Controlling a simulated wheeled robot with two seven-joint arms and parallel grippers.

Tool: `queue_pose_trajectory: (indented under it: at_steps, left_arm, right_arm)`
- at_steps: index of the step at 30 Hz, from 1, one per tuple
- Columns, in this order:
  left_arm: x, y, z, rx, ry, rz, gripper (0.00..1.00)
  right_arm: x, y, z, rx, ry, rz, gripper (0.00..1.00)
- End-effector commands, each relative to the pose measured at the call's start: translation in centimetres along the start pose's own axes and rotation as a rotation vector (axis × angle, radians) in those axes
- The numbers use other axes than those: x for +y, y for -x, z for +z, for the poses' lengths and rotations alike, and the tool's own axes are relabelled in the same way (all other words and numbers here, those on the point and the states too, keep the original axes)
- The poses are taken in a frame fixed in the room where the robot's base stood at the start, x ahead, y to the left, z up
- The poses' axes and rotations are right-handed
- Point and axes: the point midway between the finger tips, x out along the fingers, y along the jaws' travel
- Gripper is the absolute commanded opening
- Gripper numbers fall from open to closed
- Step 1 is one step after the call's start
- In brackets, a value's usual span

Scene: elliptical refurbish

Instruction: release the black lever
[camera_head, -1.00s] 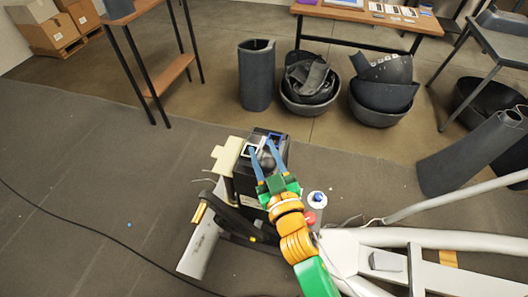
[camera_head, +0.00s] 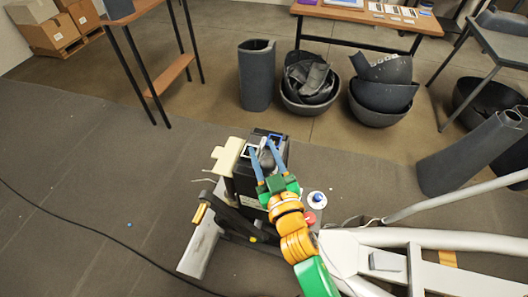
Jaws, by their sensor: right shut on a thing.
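The black lever (camera_head: 266,158) has a dark rounded knob and stands on top of a black control box (camera_head: 243,182). My right gripper (camera_head: 264,150), with blue fingers and a green palm, comes in from the lower right. It is shut on the lever, with one finger on each side of the knob. The lower part of the lever is hidden by the fingers and palm. My left gripper does not show.
A red button (camera_head: 311,217) and a blue-topped button (camera_head: 317,197) are close to the arm. White frame tubes (camera_head: 410,238) run at lower right. A black cable (camera_head: 95,231) crosses the open floor at left. Dark bins (camera_head: 257,75) stand behind.

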Motion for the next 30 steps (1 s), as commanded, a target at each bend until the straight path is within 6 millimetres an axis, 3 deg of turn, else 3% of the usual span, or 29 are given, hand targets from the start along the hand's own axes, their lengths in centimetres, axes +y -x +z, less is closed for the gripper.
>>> queue_pose_trajectory:
  at_steps: [1,4,12,13,16,25,30]
  left_arm:
    - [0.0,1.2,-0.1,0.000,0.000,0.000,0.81]
    - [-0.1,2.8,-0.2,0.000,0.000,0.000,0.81]
    - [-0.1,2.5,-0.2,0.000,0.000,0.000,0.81]
    - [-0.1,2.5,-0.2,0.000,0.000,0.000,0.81]
    - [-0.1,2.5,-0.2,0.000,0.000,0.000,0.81]
    - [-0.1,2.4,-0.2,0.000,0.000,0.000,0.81]
    - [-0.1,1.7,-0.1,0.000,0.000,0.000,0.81]
  right_arm:
    - [0.3,0.0,-1.3,0.002,-0.001,0.002,0.00]
    - [0.6,0.0,-2.8,0.001,-0.001,0.002,0.00]
    - [0.6,-0.1,-2.7,0.009,-0.001,0.003,0.00]
    - [0.6,-0.1,-2.8,0.010,-0.001,0.003,0.46]
    - [0.6,-0.1,-2.7,0.008,-0.001,0.002,0.73]
    - [0.5,0.1,-2.5,0.003,-0.001,0.001,0.73]
    - [0.4,3.3,-2.2,0.001,-0.003,0.001,0.73]
